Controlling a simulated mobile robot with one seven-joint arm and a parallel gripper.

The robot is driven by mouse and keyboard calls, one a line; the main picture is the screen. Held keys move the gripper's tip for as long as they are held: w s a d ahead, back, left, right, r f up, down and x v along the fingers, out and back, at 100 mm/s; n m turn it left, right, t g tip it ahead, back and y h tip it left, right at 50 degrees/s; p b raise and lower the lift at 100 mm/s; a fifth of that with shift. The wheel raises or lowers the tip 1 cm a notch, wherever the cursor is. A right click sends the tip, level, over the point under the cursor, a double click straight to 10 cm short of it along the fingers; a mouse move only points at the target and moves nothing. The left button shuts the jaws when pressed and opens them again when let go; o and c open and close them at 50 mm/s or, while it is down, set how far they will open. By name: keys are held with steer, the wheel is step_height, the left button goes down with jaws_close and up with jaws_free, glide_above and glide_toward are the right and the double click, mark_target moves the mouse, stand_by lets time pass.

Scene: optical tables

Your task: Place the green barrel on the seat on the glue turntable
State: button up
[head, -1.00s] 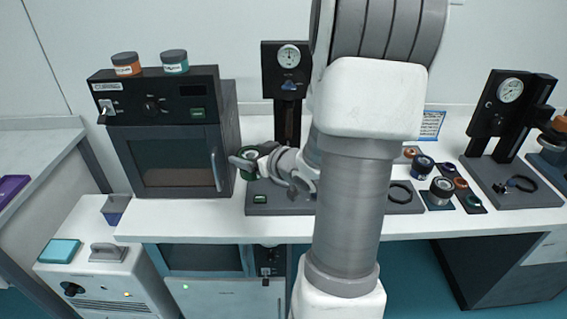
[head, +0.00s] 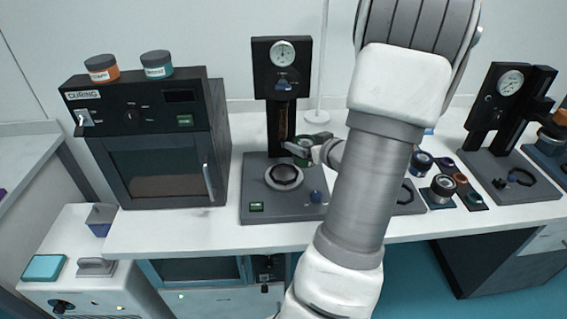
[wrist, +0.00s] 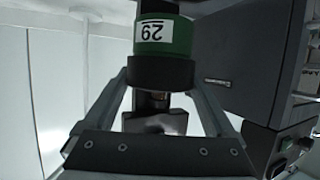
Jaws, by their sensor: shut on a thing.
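My gripper (head: 311,148) is shut on the green barrel (wrist: 176,42), which shows black ends and a white label reading 29, upside down, in the wrist view. In the head view the barrel (head: 302,158) is partly hidden by my gripper. It is held to the right of the gauge column, behind and right of a pale ring with a dark centre (head: 284,177). This ring looks like the seat; it sits empty on a dark grey base (head: 262,194), which seems to be the glue turntable. The barrel appears apart from the ring.
The gauge column (head: 282,100) stands behind the ring. A blue knob (head: 316,196) sits at the base's right. A curing oven (head: 150,140) with two jars on top stands left. Several small barrels and a second gauge stand (head: 505,110) are right. My arm hides part of the bench.

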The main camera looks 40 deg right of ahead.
steer(key=shift+w+a+f+b, duration=0.3)
steer(key=shift+w+f, duration=0.75)
steer(key=shift+f, duration=0.25)
steer(key=shift+w+a+f+b, duration=0.2)
steer(key=shift+w+a+f, duration=0.1)
steer(key=shift+w+f, duration=0.85)
steer(key=shift+w+a+f+b, duration=0.3)
steer(key=shift+w+f, duration=0.6)
steer(key=shift+f, duration=0.5)
steer(key=shift+f, duration=0.1)
steer(key=o, duration=1.2)
steer(key=shift+s+r, duration=0.15)
steer(key=shift+r, duration=0.05)
steer(key=p+v, duration=0.1)
steer(key=v, duration=1)
steer(key=shift+s+a, duration=0.2)
steer(key=shift+s, duration=0.15)
